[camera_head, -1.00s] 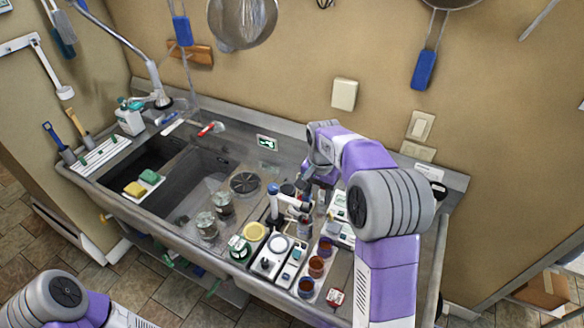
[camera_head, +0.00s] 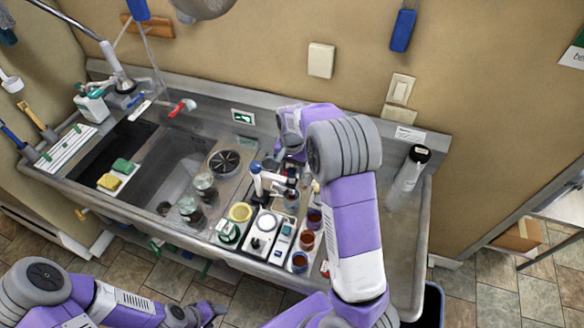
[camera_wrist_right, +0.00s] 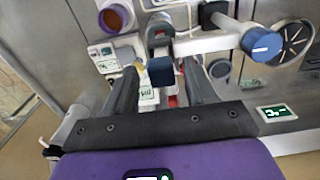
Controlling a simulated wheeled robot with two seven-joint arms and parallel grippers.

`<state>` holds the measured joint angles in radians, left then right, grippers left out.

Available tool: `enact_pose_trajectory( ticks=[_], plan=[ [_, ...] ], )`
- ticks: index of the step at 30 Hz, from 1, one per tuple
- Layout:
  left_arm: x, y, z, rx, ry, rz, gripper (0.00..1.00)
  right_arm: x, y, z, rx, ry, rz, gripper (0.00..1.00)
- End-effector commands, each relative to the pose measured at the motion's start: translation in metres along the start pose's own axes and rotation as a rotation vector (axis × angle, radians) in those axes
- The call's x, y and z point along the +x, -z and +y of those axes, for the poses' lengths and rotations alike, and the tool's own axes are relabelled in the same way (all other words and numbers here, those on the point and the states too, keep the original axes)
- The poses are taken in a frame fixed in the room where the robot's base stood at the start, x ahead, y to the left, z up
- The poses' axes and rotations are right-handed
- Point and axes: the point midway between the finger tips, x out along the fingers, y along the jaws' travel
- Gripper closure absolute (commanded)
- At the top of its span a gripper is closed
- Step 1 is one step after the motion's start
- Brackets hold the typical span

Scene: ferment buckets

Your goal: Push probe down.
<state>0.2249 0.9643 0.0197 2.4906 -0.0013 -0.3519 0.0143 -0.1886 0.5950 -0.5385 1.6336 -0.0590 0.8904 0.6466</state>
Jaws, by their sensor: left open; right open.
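The probe stand (camera_head: 256,182) has a white post with a blue top, near the middle of the sink counter. Its white arm reaches right, towards my right gripper. In the right wrist view the blue post top (camera_wrist_right: 262,43) is at the right. A dark blue block (camera_wrist_right: 160,71), which seems to be the probe's head, shows between my right gripper's fingers (camera_wrist_right: 160,78). The fingers are open, one on each side of it. Contact cannot be told. The probe's lower end is hidden. My left gripper (camera_head: 205,312) is open and empty at the bottom, away from the counter.
Cups of reddish liquid (camera_head: 306,240) stand in a row right of the white devices (camera_head: 264,227). Glass jars (camera_head: 190,209) stand to their left. The sink basin (camera_head: 178,172) lies left. Bare counter lies around the cylinder.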

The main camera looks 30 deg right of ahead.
Motion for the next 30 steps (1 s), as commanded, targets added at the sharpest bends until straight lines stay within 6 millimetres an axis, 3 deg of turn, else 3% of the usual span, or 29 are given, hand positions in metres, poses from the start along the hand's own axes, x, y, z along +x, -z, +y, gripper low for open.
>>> enact_pose_trajectory(
  ticks=[4,15,23,30],
  plan=[
    [0.0,0.0,0.0,0.0,0.0,0.0,0.45,0.0,0.0,0.0,0.0,0.0,0.0,0.46],
    [0.0,0.0,0.0,0.0,0.0,0.0,0.45,0.0,0.0,0.0,-0.001,0.001,0.0,1.0],
    [0.002,0.0,-0.001,0.0,0.0,0.0,0.45,0.002,0.0,0.0,-0.001,0.0,0.0,1.0],
    [0.019,0.001,-0.007,0.0,0.0,0.0,0.45,0.031,0.0,0.0,-0.001,-0.001,0.0,1.0]
  ],
)
